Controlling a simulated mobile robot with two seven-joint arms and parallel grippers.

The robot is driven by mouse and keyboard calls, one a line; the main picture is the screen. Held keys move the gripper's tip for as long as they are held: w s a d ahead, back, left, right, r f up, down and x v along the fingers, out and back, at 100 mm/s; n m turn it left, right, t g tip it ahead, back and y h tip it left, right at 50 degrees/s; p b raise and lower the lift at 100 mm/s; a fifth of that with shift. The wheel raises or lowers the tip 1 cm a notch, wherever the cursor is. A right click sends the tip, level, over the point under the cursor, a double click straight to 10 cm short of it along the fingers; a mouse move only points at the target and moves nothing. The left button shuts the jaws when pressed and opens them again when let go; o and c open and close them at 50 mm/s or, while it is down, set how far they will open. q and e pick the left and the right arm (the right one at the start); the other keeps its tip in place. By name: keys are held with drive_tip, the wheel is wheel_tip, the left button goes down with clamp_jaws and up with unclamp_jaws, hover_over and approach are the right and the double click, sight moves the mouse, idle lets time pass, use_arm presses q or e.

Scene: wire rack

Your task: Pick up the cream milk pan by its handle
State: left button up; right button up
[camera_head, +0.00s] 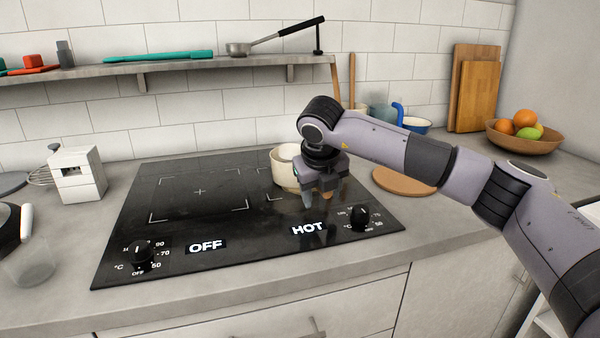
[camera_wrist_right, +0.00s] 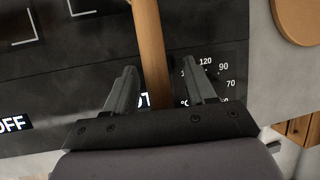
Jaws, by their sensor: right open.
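The cream milk pan (camera_head: 284,168) stands on the back right zone of the black cooktop (camera_head: 190,215), partly hidden behind my right gripper (camera_head: 322,197). In the wrist view its wooden handle (camera_wrist_right: 151,50) runs down between the two fingers of my right gripper (camera_wrist_right: 160,72). The fingers are open, one on each side of the handle, with gaps showing. They point down over the cooktop near the "HOT" label (camera_head: 307,229). I cannot tell how far below the fingertips the handle lies. My left gripper is in neither view.
A round wooden board (camera_head: 404,181) lies right of the cooktop, with a fruit bowl (camera_head: 540,146) and cutting boards (camera_head: 474,97) behind. A shelf (camera_head: 190,67) runs above. A control knob (camera_head: 360,214) stands at the cooktop's front right. The cooktop's left half is clear.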

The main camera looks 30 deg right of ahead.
drive_tip(key=shift+c, duration=0.3)
clamp_jaws()
drive_tip(key=shift+w+r, duration=0.1)
drive_tip(key=shift+r, duration=0.05)
drive_tip(key=shift+r, duration=0.15)
